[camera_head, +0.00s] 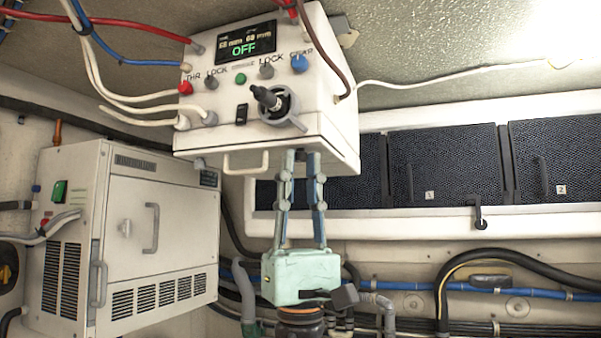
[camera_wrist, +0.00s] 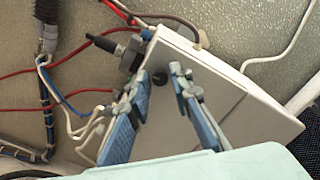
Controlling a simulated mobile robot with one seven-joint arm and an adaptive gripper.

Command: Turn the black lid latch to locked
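A white control box (camera_head: 330,75) hangs at the upper middle, its display reading OFF. A black-handled lever (camera_head: 266,98) on a grey round mount sticks out of its front; it also shows in the wrist view (camera_wrist: 106,45). In the wrist view, a round black piece (camera_wrist: 159,79) sits on the box face beyond my fingers. A black hooked latch (camera_head: 479,214) hangs on the frame below the dark panels. I cannot tell which is the lid latch. My gripper (camera_head: 301,158) points up at the box's underside, fingers apart and empty; contact is unclear.
A white cabinet (camera_head: 150,230) stands at left. Dark mesh panels (camera_head: 445,165) line the right. Pipes and black hoses (camera_head: 500,262) cross the lower wall.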

